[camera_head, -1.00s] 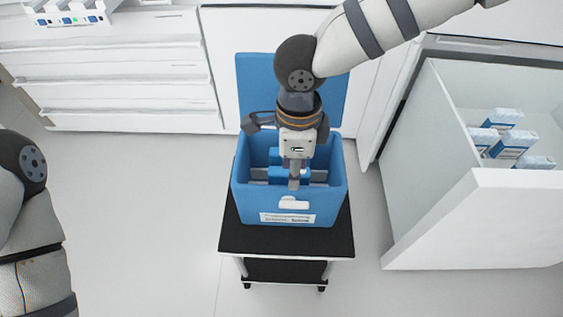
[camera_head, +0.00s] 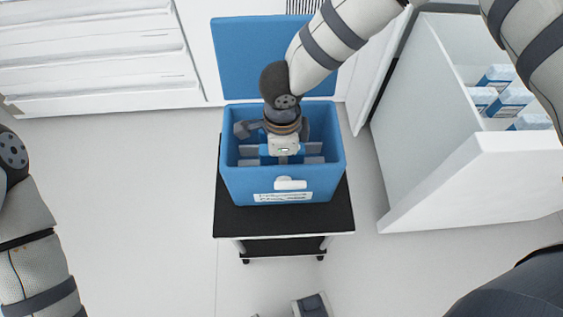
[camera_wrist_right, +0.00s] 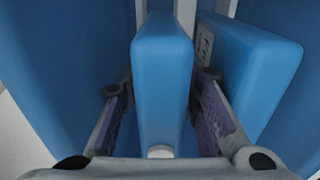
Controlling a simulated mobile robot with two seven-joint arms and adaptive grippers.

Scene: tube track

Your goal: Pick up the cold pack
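The open blue cooler box (camera_head: 240,185) stands on a small black-topped cart. My right gripper (camera_head: 284,160) reaches straight down into it, its fingertips hidden in the head view. In the right wrist view a blue slab-like cold pack (camera_wrist_right: 162,90) stands upright between the fingers of the gripper (camera_wrist_right: 164,110). One finger is on each side of it, with narrow gaps showing, so the gripper looks open around it. A second blue pack (camera_wrist_right: 262,75) with a white label leans at the right. A grey part at the bottom edge of the head view may be my left gripper (camera_head: 312,305), mostly cut off.
The cart (camera_head: 230,222) has a free black margin in front of the cooler. The raised cooler lid (camera_head: 245,60) stands behind it. An open white drawer (camera_head: 480,175) with blue-and-white boxes (camera_head: 510,98) is at right. White drawers (camera_head: 95,60) stand at left; the floor between is clear.

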